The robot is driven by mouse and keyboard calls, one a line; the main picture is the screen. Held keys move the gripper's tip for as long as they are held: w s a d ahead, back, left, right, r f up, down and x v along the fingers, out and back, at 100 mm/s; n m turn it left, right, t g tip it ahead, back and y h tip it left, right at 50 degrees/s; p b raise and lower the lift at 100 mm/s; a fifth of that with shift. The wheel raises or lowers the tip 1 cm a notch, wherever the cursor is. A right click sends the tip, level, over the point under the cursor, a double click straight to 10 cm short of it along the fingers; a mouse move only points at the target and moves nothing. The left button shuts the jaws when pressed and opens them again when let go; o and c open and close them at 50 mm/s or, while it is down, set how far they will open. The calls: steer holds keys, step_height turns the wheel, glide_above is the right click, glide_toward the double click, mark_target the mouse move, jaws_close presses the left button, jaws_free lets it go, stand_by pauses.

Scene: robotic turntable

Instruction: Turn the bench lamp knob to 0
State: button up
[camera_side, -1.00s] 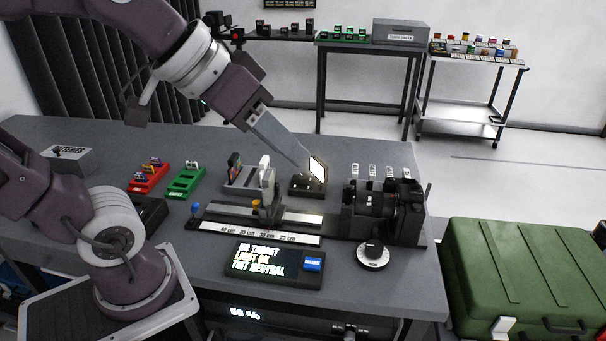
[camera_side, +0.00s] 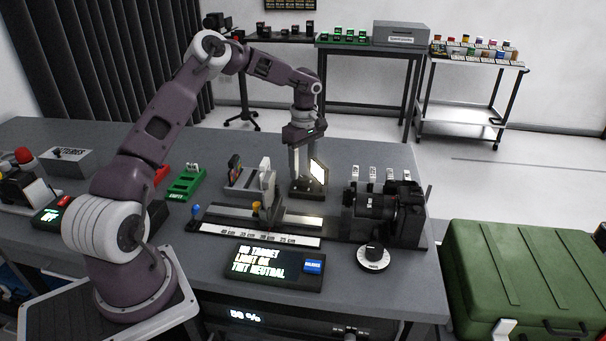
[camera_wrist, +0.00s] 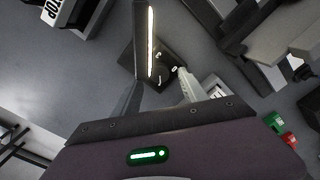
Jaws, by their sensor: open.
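The bench lamp is a lit upright panel (camera_side: 318,172) on a small black base (camera_side: 308,193) at the middle of the bench. In the wrist view the lit panel (camera_wrist: 151,42) is edge-on, above the base (camera_wrist: 182,58). A small dark knob (camera_wrist: 160,72) with white marks around it is on that base; its exact setting is too small to read. My gripper (camera_side: 302,173) points down at the lamp, just behind and left of the panel. In the wrist view my gripper (camera_wrist: 160,92) is open, with a finger on each side of the knob. Contact cannot be told.
A display (camera_side: 268,265) reads "NO TARGET LIGHT ON TINT NEUTRAL". A lower readout (camera_side: 245,315) seems to show 50 %. Bench space behind the lamp is clear.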

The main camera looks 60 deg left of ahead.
mark_target(303, 181)
steer(key=shift+f, duration=1.45)
jaws_close()
steer(key=shift+n, duration=0.3)
steer(key=n, duration=1.1)
steer(key=shift+s+n, duration=0.1)
steer(key=shift+n, duration=0.2)
